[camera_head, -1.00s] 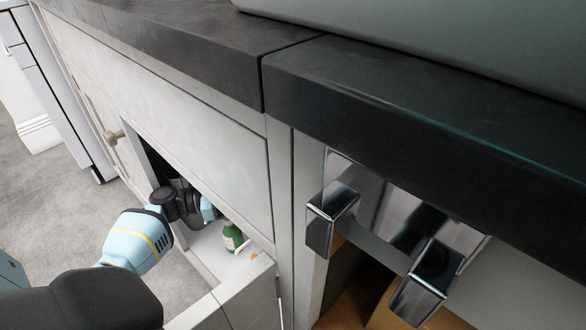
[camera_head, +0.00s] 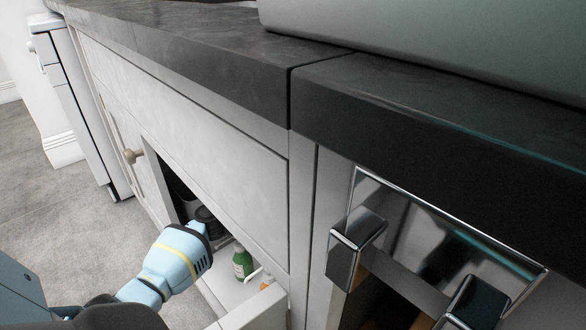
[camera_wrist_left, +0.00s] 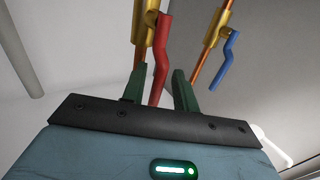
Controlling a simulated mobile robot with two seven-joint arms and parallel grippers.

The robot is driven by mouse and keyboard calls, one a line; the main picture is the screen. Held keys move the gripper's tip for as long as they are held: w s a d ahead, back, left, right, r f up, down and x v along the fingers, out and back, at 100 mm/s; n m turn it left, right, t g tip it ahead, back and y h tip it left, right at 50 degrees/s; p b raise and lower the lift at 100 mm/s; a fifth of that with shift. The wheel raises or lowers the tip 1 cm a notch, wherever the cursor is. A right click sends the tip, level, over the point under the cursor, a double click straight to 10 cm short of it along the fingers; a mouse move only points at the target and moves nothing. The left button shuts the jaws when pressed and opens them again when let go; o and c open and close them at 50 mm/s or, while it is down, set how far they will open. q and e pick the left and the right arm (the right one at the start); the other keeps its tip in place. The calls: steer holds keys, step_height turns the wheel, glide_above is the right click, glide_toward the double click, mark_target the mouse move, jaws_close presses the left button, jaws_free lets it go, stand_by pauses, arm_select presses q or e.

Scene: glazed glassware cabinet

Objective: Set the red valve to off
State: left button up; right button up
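The red valve handle (camera_wrist_left: 160,62) shows in the left wrist view as a bent red lever on a brass valve body (camera_wrist_left: 146,22) and copper pipe. My left gripper (camera_wrist_left: 160,82) is open, its two dark green fingers on either side of the lever's lower part. I cannot tell whether either finger touches it. In the head view my left arm reaches into the open cabinet under the counter, and the gripper and valve are hidden there. My right gripper is not in view.
A blue valve handle (camera_wrist_left: 226,62) hangs on a second pipe just right of the red one. In the head view a green bottle (camera_head: 242,264) stands inside the cabinet, close to my left arm. The dark countertop (camera_head: 190,65) overhangs the opening.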

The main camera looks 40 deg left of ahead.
arm_select(q)
steer(key=shift+f, duration=0.1)
steer(key=c, duration=0.6)
jaws_close()
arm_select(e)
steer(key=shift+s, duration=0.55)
